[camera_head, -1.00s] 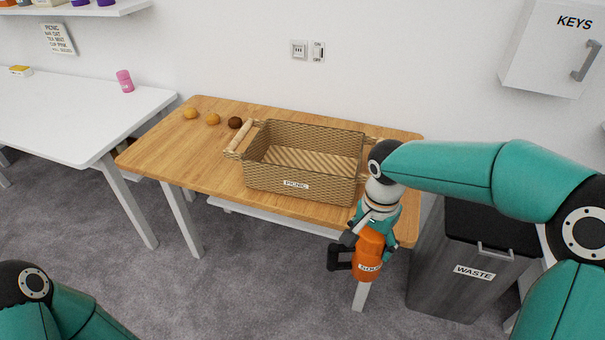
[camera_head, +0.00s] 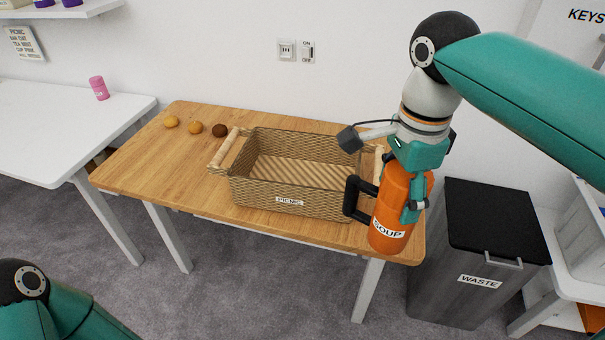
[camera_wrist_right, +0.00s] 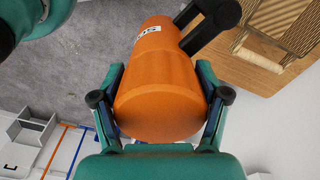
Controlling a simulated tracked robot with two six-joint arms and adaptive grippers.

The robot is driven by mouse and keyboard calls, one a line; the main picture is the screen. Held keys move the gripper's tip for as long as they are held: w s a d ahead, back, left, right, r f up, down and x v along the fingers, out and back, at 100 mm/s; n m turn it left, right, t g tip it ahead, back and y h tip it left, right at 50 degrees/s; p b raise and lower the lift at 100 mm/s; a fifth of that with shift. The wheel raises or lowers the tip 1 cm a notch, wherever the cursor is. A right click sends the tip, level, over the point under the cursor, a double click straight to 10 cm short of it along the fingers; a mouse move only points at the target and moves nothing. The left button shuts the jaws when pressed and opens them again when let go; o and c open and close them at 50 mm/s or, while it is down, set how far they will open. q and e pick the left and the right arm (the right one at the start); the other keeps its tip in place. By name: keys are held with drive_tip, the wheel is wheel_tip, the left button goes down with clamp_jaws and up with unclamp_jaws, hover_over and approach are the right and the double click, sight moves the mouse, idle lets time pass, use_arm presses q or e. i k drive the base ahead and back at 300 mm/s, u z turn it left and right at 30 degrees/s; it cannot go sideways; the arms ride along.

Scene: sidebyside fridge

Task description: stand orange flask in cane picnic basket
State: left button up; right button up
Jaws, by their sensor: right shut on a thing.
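The orange flask (camera_head: 392,215) has a black side handle and a white label reading SOUP. My right gripper (camera_head: 415,185) is shut on its upper part and holds it nearly upright, slightly tilted, at the right of the basket. In the right wrist view the flask (camera_wrist_right: 160,85) sits between both fingers of the gripper (camera_wrist_right: 160,112). The cane picnic basket (camera_head: 290,203) stands on the wooden table, open at the top and empty where I see inside. The flask and gripper hide its right end. My left gripper is out of view; only part of that arm shows.
The wooden table (camera_head: 150,170) holds several small round foods left of the basket, including a dark one (camera_head: 219,130). A lidded waste bin (camera_head: 480,270) stands right of the table. A white table (camera_head: 50,130) with a pink cup (camera_head: 99,88) is at left.

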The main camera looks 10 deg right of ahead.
sight(314, 183)
drive_tip(key=i, duration=1.15)
drive_tip(key=u, duration=0.05)
